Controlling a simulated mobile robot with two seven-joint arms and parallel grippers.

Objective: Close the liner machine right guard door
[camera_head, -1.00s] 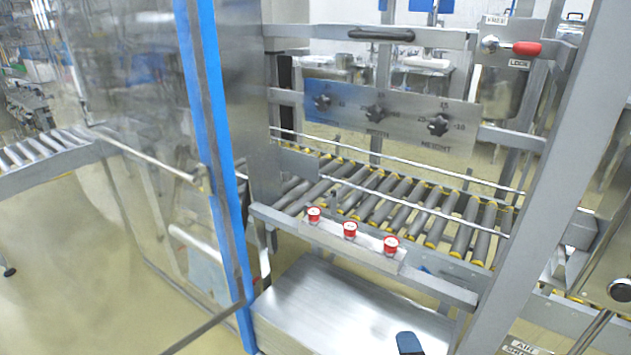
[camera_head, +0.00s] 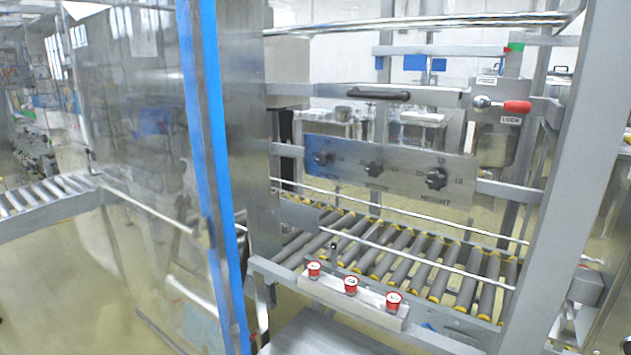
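A clear guard door (camera_head: 130,190) with a blue-edged metal frame (camera_head: 207,170) stands at the left of the liner machine. It appears swung open toward me, and the rollers and panel of the machine are exposed to its right. The door's hinge is not clearly visible. The machine's metal frame post (camera_head: 568,170) stands on the right. Neither of my grippers shows in the head view.
Inside the machine are a roller conveyor (camera_head: 400,260), a knob panel (camera_head: 390,170) and a red-handled lock lever (camera_head: 503,106). Several red buttons (camera_head: 351,285) sit on the front rail. Another roller conveyor (camera_head: 45,192) shows behind the clear door. Floor is free at lower left.

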